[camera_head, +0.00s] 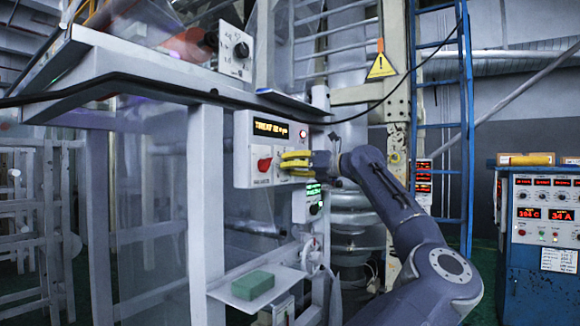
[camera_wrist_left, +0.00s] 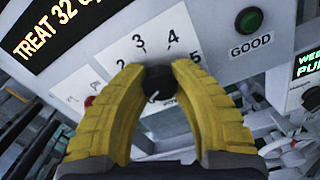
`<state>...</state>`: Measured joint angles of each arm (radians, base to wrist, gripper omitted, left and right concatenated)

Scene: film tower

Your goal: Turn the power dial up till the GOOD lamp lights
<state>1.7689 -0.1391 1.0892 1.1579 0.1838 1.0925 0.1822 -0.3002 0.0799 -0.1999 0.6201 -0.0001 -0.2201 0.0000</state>
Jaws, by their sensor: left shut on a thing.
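The white control panel (camera_head: 243,150) carries a lit amber display (camera_head: 270,128), which reads TREAT 32 and a unit in the left wrist view (camera_wrist_left: 50,28). The black power dial (camera_wrist_left: 158,84) has a white mark and a scale with numbers 2 to 5 around it. My left gripper (camera_head: 296,163) is shut on the dial, its yellow fingers on either side of it in the left wrist view (camera_wrist_left: 156,92). The GOOD lamp (camera_wrist_left: 249,20) is dark green and looks unlit. In the head view the fingers hide the dial. My right gripper is not in view.
A smaller unit with a green display (camera_head: 313,191) hangs below. A green block (camera_head: 253,285) lies on a shelf. A blue ladder (camera_head: 466,130) stands right.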

